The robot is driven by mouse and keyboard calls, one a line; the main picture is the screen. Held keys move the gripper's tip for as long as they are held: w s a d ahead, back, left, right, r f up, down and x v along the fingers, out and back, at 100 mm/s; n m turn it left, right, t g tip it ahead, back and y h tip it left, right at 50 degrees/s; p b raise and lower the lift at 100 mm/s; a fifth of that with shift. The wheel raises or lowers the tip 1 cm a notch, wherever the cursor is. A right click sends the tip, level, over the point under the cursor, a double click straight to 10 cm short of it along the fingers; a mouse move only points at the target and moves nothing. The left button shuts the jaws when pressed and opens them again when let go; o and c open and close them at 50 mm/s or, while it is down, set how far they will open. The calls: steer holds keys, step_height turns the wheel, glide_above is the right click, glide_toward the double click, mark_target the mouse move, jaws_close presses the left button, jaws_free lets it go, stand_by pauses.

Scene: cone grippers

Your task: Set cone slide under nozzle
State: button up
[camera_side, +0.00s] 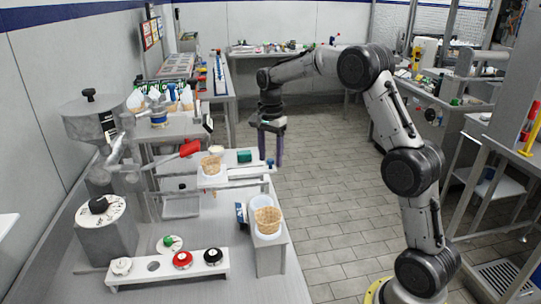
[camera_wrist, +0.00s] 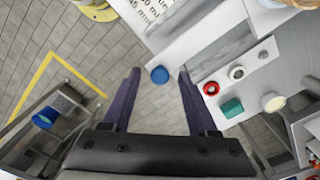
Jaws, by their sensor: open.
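The cone slide (camera_side: 212,181) is a white plate on a rail beside the dispensing machine (camera_side: 95,122), with a waffle cone (camera_side: 210,165) standing in it. A blue knob (camera_side: 270,164) sits at the slide's right end; it also shows in the wrist view (camera_wrist: 160,75). My gripper (camera_side: 271,160) points down at that end, open, with its purple fingertips on either side of the knob in the wrist view (camera_wrist: 159,71). I cannot tell whether they touch it. The machine has a red-handled lever (camera_side: 191,148) left of the cone; I cannot make out the nozzle clearly.
Open floor lies right of the bench.

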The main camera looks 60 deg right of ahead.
jaws_close()
stand_by(0.3)
stand_by(1.2)
